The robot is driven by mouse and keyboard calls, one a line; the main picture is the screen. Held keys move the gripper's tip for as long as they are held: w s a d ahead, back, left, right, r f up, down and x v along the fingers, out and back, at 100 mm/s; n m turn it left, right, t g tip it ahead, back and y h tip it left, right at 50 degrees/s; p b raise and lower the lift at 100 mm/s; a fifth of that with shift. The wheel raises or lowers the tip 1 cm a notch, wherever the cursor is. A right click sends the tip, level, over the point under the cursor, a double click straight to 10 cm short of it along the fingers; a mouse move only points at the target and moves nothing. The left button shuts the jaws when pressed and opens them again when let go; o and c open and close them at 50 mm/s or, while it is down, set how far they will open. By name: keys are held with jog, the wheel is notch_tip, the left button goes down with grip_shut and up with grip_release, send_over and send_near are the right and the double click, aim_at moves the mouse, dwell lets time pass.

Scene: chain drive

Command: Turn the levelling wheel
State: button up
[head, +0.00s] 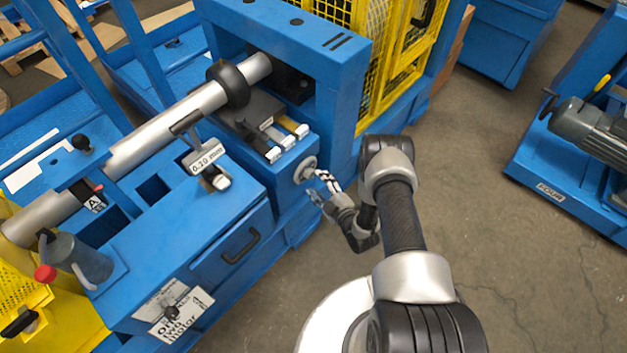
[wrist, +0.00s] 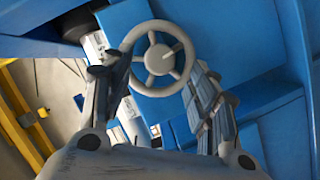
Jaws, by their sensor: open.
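The levelling wheel is a small light-grey spoked handwheel (head: 305,170) on the front face of the blue machine. In the wrist view the wheel (wrist: 158,58) stands upright, its rim and spokes facing me. My gripper (head: 325,189) is in front of the wheel in the head view. In the wrist view my gripper (wrist: 163,72) has its two fingers spread, one to the left and one to the right of the wheel. The fingertips look close to the rim; I cannot tell whether they touch it. Nothing is held.
The blue machine frame (head: 345,60) rises behind the wheel. A shaft with a black collar (head: 229,84) lies above. A drawer handle (head: 240,246) sticks out to the left. A grey motor (head: 590,128) on a blue base stands right. The concrete floor (head: 480,190) between is clear.

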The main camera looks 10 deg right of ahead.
aim_at(313, 175)
jog(key=shift+b+x, duration=0.6)
jog(key=shift+x, duration=1.7)
jog(key=c, duration=1.1)
jog(key=shift+o, duration=0.2)
jog(key=m+g, duration=0.1)
jog(key=m+y, duration=0.1)
jog(key=m, duration=0.1)
jog(key=shift+d+r+g, duration=0.15)
jog(key=shift+g, duration=0.25)
jog(key=shift+w+d+m+g+y, duration=0.1)
jog(key=shift+m+g+y, duration=0.45)
jog(key=shift+m, duration=0.65)
jog(key=m+g+y, duration=0.1)
jog(key=m+y, duration=0.1)
jog(key=m, duration=0.1)
jog(key=shift+d, duration=0.1)
jog(key=shift+m+g+y, duration=0.65)
jog(key=shift+m+y, duration=0.1)
jog(key=shift+m, duration=0.75)
